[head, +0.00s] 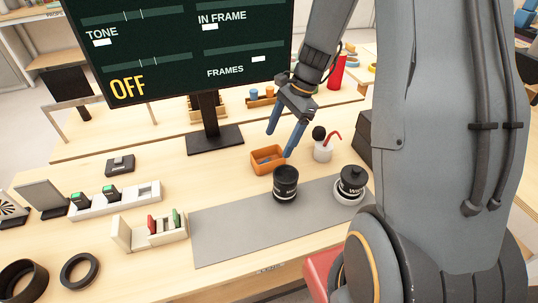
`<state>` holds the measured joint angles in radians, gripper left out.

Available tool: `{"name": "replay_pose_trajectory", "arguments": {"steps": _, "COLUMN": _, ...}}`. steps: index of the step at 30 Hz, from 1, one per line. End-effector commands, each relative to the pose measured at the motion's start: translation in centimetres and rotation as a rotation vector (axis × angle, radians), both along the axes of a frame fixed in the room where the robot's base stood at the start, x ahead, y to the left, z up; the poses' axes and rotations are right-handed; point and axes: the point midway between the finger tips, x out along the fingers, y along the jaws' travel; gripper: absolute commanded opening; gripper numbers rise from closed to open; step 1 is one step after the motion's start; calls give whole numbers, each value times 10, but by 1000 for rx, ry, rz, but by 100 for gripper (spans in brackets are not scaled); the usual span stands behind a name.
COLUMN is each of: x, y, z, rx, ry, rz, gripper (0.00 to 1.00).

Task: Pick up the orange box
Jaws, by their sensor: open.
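The orange box (264,163) is a small open-topped tray on the wooden table, just behind the grey mat. My gripper (281,144) hangs over its right part, with two blue fingers pointing down and spread apart. One finger is above the back of the box. The other finger's tip is by its right side, and I cannot tell whether it touches.
A black jar (285,185) stands close in front of the box. A white cup (323,150) stands to its right, and a black-lidded pot (351,184) farther right. A monitor stand (214,139) is behind left. The grey mat (235,228) is mostly bare.

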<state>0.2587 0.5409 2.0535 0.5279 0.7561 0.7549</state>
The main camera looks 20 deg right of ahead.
Motion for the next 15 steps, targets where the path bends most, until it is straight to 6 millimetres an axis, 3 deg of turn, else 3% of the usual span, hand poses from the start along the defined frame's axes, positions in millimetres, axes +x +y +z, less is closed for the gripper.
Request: {"name": "replay_pose_trajectory", "arguments": {"steps": 15, "x": 3, "y": 20, "z": -37, "rx": 15, "ry": 19, "rz": -54, "gripper": 77}}
